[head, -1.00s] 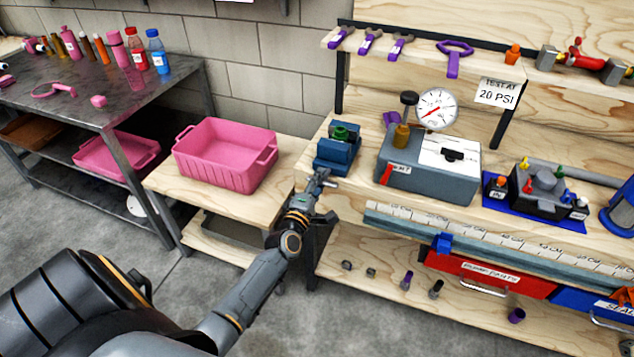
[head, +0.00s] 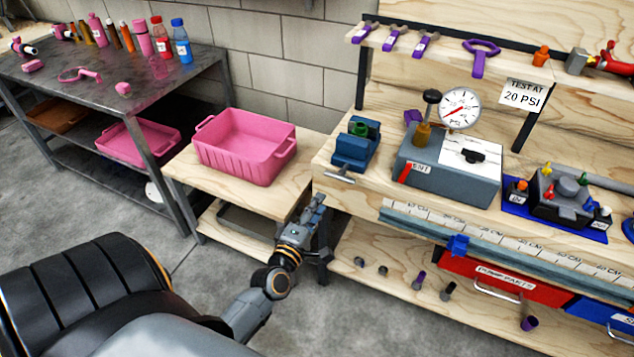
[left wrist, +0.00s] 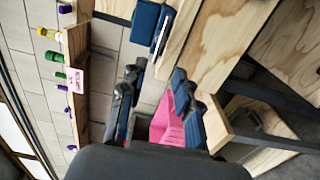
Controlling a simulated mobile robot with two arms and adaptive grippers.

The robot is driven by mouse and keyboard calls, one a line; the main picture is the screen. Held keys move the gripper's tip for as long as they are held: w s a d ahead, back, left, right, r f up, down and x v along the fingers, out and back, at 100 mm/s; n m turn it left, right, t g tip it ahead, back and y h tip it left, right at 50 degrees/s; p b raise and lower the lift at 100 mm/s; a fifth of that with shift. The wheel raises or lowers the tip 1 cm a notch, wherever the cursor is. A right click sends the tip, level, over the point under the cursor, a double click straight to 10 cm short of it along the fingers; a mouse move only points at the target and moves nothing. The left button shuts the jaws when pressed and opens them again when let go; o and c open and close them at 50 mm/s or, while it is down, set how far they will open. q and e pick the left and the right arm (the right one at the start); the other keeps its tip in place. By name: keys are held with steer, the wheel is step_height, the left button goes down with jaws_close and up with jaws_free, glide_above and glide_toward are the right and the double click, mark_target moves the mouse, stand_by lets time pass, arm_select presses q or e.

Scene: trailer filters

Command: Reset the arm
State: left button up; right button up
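My left gripper (head: 320,228) is in front of the workbench's left corner, below and apart from the blue vise (head: 352,150). Its two fingers are spread with nothing between them. In the left wrist view my left gripper (left wrist: 158,76) also shows its fingers apart and empty. The vise holds a green round part (head: 360,129) at its top and has a grey handle bar at its front. A blue block that looks like the vise (left wrist: 147,22) shows beyond the fingers in the left wrist view. My right gripper is in neither view.
A pink bin (head: 246,150) stands on a low wooden table left of my gripper. The grey test box with gauge (head: 448,165) and a blue mat with a black fixture (head: 560,195) are on the workbench. A dark metal table (head: 100,82) stands at left. Grey floor is open in front.

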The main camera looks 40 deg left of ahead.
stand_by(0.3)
arm_select(q)
steer(key=s+d+f+m+g+h, duration=0.25)
steer(key=s+f+m, duration=0.2)
steer(key=f, duration=0.65)
steer(key=s+d+f+m+g+h, duration=0.1)
steer(key=s+d+f+m+g, duration=0.3)
steer(key=f, duration=0.7)
steer(key=s+d+f+m+g+h, duration=0.15)
steer(key=s+d+f+m, duration=0.3)
steer(key=f, duration=0.55)
steer(key=s+f+m+g, duration=0.4)
steer(key=s+f, duration=0.3)
steer(key=s, duration=0.6)
steer(key=s+d+f+m+g, duration=0.1)
steer(key=s+f+m+g, duration=0.3)
steer(key=s, duration=1)
step_height(320, 180, down, 3)
steer(key=shift+s+f+m+y, duration=0.2)
steer(key=shift+s+m+y, duration=0.1)
steer(key=shift+m, duration=0.9)
